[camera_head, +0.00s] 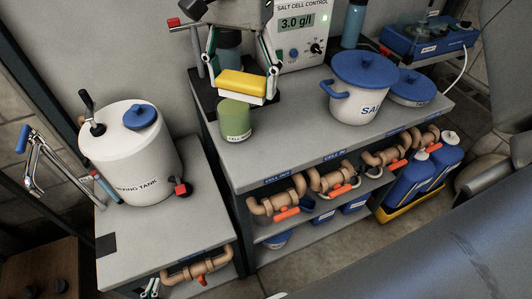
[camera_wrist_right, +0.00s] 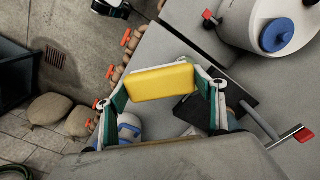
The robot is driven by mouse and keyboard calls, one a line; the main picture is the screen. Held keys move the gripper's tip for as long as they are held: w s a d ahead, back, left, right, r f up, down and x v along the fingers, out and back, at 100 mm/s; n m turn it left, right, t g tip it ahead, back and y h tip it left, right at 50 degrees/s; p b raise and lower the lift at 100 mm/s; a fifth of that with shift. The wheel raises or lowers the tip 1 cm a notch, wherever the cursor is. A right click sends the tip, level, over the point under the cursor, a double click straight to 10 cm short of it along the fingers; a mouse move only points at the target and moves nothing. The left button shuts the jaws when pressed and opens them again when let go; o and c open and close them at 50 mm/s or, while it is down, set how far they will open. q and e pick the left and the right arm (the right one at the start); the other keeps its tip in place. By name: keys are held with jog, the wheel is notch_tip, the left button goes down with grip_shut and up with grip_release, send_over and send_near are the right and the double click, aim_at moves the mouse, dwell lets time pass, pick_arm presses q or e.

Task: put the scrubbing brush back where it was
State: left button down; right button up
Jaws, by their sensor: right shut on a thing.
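The scrubbing brush is a yellow block (camera_head: 243,84) with a pale underside. My right gripper (camera_head: 240,78) is shut on it from above, one finger at each end. It hangs over the grey bench beside a green labelled cup (camera_head: 236,120) and near a dark plate (camera_head: 265,106). I cannot tell the gap below it. In the right wrist view the yellow brush (camera_wrist_right: 155,88) spans the space between the fingers. My left gripper (camera_head: 151,288) shows only its tips at the bottom edge, low beside the left bench; whether it is open is unclear.
A white tank (camera_head: 130,160) stands on the left bench with a small black pad (camera_head: 106,244). A white salt tub with a blue lid (camera_head: 358,95) stands right of the cup. Behind is the salt cell control box (camera_head: 303,45). Pipes (camera_head: 331,180) line the bench front.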

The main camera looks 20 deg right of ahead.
jog(key=shift+s+d+f, duration=0.15)
jog(key=shift+f, duration=0.1)
send_over(250, 160)
notch_tip(250, 160, down, 14)
jog(key=shift+s+f+b, duration=0.1)
jog(key=shift+b, duration=0.35)
jog(key=shift+f, duration=2.5)
jog(key=shift+f, duration=0.2)
jog(key=o, duration=1.1)
jog(key=shift+c, duration=0.2)
jog(key=shift+r, duration=0.1)
